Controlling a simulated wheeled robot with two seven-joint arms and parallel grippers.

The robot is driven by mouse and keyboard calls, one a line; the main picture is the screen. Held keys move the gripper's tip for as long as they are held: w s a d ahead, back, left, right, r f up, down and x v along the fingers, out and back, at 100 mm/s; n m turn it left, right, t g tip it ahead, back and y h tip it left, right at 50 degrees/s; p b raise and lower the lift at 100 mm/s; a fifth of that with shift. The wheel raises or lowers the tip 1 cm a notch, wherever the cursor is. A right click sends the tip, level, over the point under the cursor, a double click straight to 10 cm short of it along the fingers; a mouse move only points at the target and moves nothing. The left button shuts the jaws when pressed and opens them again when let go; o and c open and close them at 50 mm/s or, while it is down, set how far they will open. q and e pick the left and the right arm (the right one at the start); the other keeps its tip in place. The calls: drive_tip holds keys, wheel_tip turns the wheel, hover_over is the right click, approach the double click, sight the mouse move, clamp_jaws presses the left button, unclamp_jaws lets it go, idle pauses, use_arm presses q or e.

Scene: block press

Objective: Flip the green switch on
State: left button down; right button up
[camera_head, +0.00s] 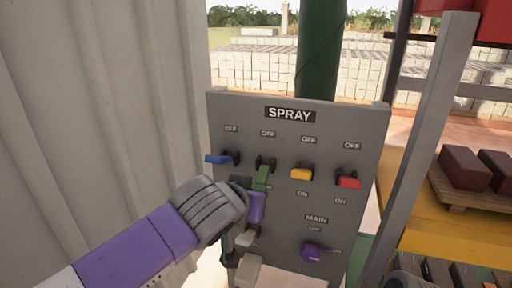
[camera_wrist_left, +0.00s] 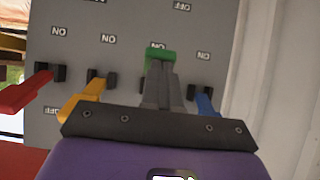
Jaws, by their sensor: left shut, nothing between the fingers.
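The grey SPRAY panel (camera_head: 225,125) carries a row of lever switches with OFF labels above and ON labels below. The green switch (camera_head: 262,178) is second from the left in the head view; its lever points down toward its ON label, unlike the other levers in the row. My left gripper (camera_head: 255,194) is shut and empty, right at the green lever. In the left wrist view, which shows the panel upside down, the closed fingertips (camera_wrist_left: 160,72) overlap the green lever (camera_wrist_left: 160,55). Whether they touch cannot be told.
The blue switch (camera_head: 217,159) sits close left of the green one. The yellow (camera_head: 301,174) and red (camera_head: 349,183) switches are to its right. The purple MAIN switch (camera_head: 316,252) is lower. A corrugated wall (camera_head: 100,110) borders the left; a shelf post (camera_head: 425,140) stands right.

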use_arm(q)
drive_tip(key=p+v, duration=0.4)
drive_tip(key=v, duration=0.9)
drive_tip(key=shift+r, duration=0.55)
